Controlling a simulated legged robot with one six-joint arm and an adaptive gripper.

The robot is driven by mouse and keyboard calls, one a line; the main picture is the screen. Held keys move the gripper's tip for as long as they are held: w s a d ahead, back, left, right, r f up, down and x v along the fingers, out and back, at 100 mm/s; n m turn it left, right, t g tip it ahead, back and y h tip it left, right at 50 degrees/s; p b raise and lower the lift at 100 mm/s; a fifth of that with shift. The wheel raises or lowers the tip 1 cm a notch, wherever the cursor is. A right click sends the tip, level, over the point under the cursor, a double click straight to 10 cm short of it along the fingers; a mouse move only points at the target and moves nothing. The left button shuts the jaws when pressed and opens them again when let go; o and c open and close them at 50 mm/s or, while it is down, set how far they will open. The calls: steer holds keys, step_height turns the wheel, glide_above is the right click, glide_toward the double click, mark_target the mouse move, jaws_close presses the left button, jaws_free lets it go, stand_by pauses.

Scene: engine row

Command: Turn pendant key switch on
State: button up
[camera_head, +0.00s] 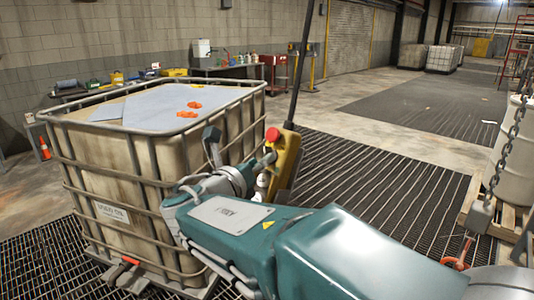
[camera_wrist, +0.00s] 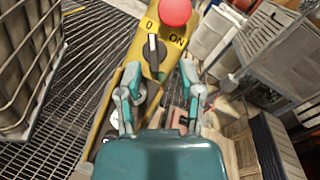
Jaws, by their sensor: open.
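The yellow pendant (camera_head: 286,158) hangs from a dark cable, with a red button near its top. In the wrist view the pendant (camera_wrist: 123,43) runs diagonally and carries the red mushroom button (camera_wrist: 174,11). Below the button is the black key switch (camera_wrist: 153,52), marked "0" and "ON". Its handle looks nearly upright in the picture, pointing closer to "0". My gripper (camera_wrist: 160,72) is open, its two fingers spread to either side below the switch. Nothing is held between them. Whether a finger touches the pendant cannot be told. The lower pendant is partly hidden by my gripper.
A caged liquid tank (camera_head: 150,165) stands close on the left, with orange items on its top. A chain (camera_head: 505,150) hangs at the right near a white drum (camera_head: 514,150) on a pallet. Grated floor lies beyond the pendant, with open floor further back.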

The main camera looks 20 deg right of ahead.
mark_target(267, 152)
steer(key=shift+w+d, duration=0.75)
steer(key=shift+w, duration=0.2)
steer(key=shift+w+d, duration=0.1)
steer(key=shift+w, duration=0.5)
steer(key=shift+d, duration=0.75)
jaws_close()
steer(key=shift+a+f, duration=0.1)
steer(key=shift+a, duration=0.2)
steer(key=shift+m, duration=0.4)
steer(key=m+g+h, duration=0.1)
steer(key=m, duration=0.1)
steer(key=m+g, duration=0.1)
steer(key=m, duration=0.2)
steer(key=m+g+h, duration=0.1)
steer(key=m, duration=0.1)
steer(key=shift+d+f+m+g+h, duration=0.15)
steer(key=shift+m+g+h, duration=0.15)
steer(key=m+g, duration=0.2)
steer(key=m, duration=0.1)
steer(key=m+g, duration=0.2)
steer(key=m, duration=0.2)
steer(key=shift+s+m+h, duration=0.15)
steer(key=shift+m+h, duration=0.15)
steer(key=shift+g, duration=0.3)
